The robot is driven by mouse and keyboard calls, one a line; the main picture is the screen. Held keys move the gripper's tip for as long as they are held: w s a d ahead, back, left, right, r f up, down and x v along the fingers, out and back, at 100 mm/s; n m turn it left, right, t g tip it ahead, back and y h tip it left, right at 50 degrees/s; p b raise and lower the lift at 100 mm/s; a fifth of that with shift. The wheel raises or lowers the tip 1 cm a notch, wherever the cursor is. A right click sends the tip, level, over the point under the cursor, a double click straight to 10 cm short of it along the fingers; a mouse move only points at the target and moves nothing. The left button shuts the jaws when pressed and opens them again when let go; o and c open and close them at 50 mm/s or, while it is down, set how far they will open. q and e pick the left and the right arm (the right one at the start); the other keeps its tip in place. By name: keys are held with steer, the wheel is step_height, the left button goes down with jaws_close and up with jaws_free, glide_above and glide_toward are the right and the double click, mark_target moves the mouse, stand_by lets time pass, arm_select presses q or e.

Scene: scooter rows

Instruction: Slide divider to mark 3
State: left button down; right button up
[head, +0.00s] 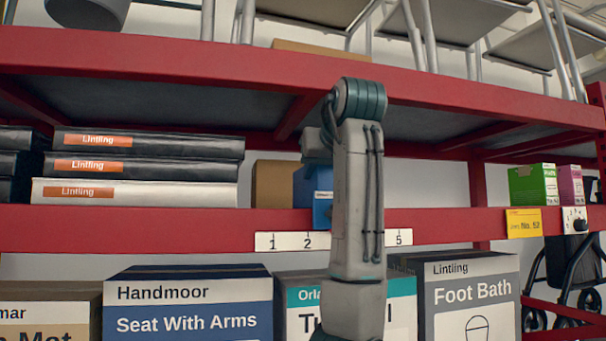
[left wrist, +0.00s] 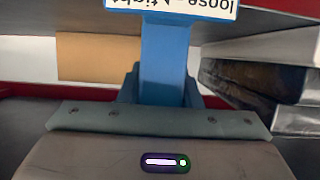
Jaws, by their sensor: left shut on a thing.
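The blue divider (head: 321,200) stands on the middle red shelf, partly hidden behind my left arm. In the left wrist view, its blue upright (left wrist: 166,55) carries a white label reading "loose" and "tight", upside down. My left gripper (head: 318,150) is mostly hidden by its arm in the head view; in the left wrist view its dark fingers (left wrist: 163,92) are shut on the divider. The white number strip (head: 284,241) on the shelf edge shows 1, 2 and 5; my arm covers 3 and 4. My right gripper is out of view.
Flat Lintiing boxes (head: 140,167) are stacked left of the divider, with a brown box (head: 275,184) behind it. A green box (head: 532,184) stands far right. Large cartons (head: 188,305) fill the shelf below.

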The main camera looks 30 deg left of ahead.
arm_select(q)
steer(key=shift+w+d+r, duration=0.15)
steer(key=shift+w+d, duration=0.25)
steer(key=shift+w, duration=0.05)
steer(key=shift+w+d, duration=0.2)
steer(key=c, duration=1.3)
jaws_free()
steer(key=shift+w, duration=0.1)
steer(key=shift+d, duration=0.2)
steer(key=b+v, duration=0.4)
steer(key=v, duration=0.6)
steer(key=shift+s+d, duration=0.1)
steer(key=shift+s, duration=0.15)
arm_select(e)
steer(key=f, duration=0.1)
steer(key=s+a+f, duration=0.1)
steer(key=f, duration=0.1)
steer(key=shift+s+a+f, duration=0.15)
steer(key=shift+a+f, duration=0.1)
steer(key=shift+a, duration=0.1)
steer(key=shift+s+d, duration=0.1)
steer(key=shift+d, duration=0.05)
